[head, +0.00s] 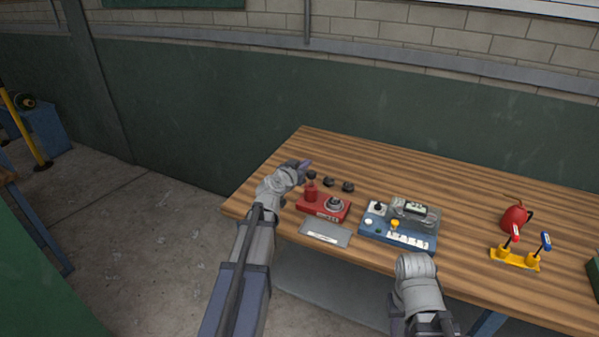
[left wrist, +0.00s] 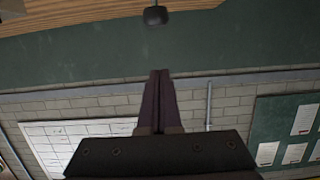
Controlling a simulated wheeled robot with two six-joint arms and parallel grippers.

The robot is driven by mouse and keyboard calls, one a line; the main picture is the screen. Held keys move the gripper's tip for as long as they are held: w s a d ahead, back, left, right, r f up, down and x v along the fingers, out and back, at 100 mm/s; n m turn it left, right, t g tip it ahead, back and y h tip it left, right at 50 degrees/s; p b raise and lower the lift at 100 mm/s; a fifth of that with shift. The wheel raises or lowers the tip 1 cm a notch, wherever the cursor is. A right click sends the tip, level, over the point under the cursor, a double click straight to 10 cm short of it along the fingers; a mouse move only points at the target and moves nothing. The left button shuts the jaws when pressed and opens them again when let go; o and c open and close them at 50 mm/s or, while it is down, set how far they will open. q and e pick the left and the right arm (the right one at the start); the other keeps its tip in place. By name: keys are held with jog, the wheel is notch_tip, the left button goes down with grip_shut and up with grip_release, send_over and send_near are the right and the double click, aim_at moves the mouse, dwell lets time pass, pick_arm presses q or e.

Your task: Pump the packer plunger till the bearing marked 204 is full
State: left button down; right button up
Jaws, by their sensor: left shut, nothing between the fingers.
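The red packer (head: 321,208) sits near the table's left front edge. Its red upright cylinder has a dark plunger knob (head: 311,175) on top, and a grey round bearing (head: 335,204) sits on its right part. I cannot read a 204 mark or tell how full the bearing is. My left gripper (head: 305,165) is shut and empty, just behind and left of the knob in the head view; contact cannot be judged. Its closed fingers (left wrist: 160,75) show in the left wrist view, apart from a dark knob-like thing at the top edge. My right arm shows, its fingers do not.
Two dark round pieces (head: 347,187) lie behind the packer. A grey plate (head: 325,234) lies in front. A blue device (head: 400,226), a red oil can (head: 515,217) and a yellow stand with two levers (head: 515,259) are to the right. The rear of the wooden table (head: 420,172) is clear.

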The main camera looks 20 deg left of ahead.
aim_at(311, 178)
pick_arm(q)
jog(key=shift+w+f+b, duration=0.5)
jog(key=shift+f+b, duration=0.25)
jog(key=shift+f, duration=0.05)
jog(key=shift+w+f+b, duration=0.55)
jog(key=shift+f+b, duration=0.15)
jog(key=shift+f, duration=0.15)
jog(key=shift+w+f+b, duration=0.5)
jog(key=shift+f+b, duration=0.25)
jog(key=shift+f, duration=0.05)
